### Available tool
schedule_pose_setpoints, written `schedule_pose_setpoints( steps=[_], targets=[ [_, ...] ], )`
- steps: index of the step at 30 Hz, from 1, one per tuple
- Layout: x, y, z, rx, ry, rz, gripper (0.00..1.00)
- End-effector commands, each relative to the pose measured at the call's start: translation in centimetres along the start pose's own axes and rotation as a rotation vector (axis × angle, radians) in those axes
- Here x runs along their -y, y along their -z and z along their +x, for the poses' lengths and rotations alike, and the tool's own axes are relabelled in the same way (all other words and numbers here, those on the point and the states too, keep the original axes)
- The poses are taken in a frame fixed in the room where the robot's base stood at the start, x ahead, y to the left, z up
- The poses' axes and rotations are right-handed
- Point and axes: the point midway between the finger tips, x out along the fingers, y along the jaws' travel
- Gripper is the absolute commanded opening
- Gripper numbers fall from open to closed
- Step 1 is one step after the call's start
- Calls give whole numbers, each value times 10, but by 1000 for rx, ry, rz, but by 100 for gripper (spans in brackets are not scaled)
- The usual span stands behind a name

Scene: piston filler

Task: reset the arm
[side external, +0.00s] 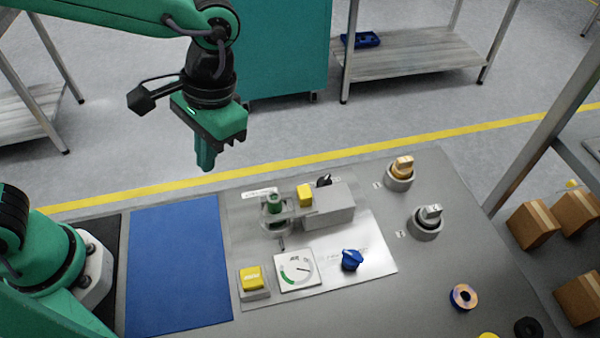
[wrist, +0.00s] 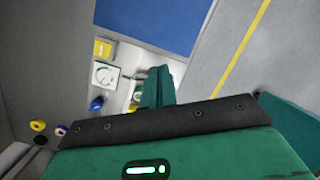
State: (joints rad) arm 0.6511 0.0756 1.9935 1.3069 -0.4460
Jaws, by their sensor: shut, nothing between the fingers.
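My gripper (side external: 205,160) is green and hangs fingers-down above the far edge of the table, up and to the left of the control panel. Its fingers are together with nothing between them. In the wrist view the shut fingers (wrist: 157,88) stand in front of part of the panel. The metal panel (side external: 330,255) carries a gauge (side external: 295,270), a yellow button (side external: 251,278), a second yellow part (side external: 305,194), a blue knob (side external: 351,260) and a green-topped piece (side external: 274,203). The gripper touches none of them.
A blue mat (side external: 178,265) lies left of the panel, clear. A multicoloured ring (side external: 463,296) lies near the front right. Cardboard boxes (side external: 533,224) sit on a shelf at far right.

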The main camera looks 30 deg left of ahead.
Motion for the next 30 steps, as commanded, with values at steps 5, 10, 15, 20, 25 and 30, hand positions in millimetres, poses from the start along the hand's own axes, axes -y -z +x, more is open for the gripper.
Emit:
schedule_pose_setpoints(
  steps=[5,10,15,20,25,30],
  targets=[
    [40,-6,-13,-104,-66,-39,0],
    [74,-14,-21,-208,-109,-71,0],
    [105,-26,-25,-316,-132,-105,0],
    [132,-39,-27,-420,-138,-140,0],
    [157,-54,-26,-531,-125,-179,0],
    [176,-68,-23,-623,-99,-211,0]
  ],
)
